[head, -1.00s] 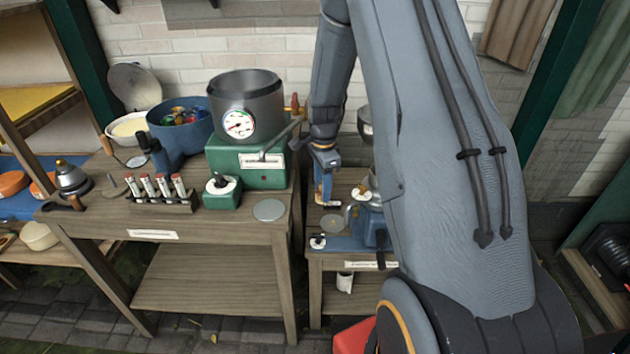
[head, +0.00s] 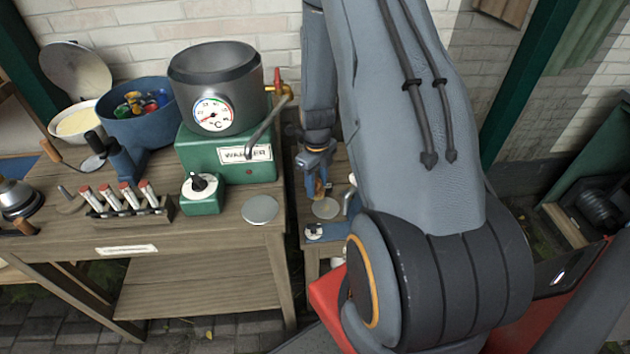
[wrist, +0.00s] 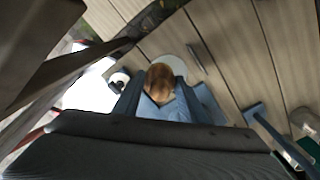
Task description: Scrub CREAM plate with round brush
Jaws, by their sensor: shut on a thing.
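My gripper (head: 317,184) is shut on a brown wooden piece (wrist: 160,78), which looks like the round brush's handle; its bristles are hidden. The gripper points down over the lower bench at the right of the main table. A pale round plate (head: 326,208) lies on that bench just below the held brush. It also shows partly behind the brush in the wrist view (wrist: 178,64). I cannot tell whether the brush touches it. Another grey round plate (head: 260,209) lies on the main table. I cannot read CREAM on either plate.
A green warmer (head: 225,158) carries a metal pot (head: 226,85) with a dial. A spout pipe and a red-handled tap face my arm. A green knob box (head: 203,200), a tube rack (head: 130,208) and a blue bowl (head: 135,122) stand left. My arm hides most of the lower bench.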

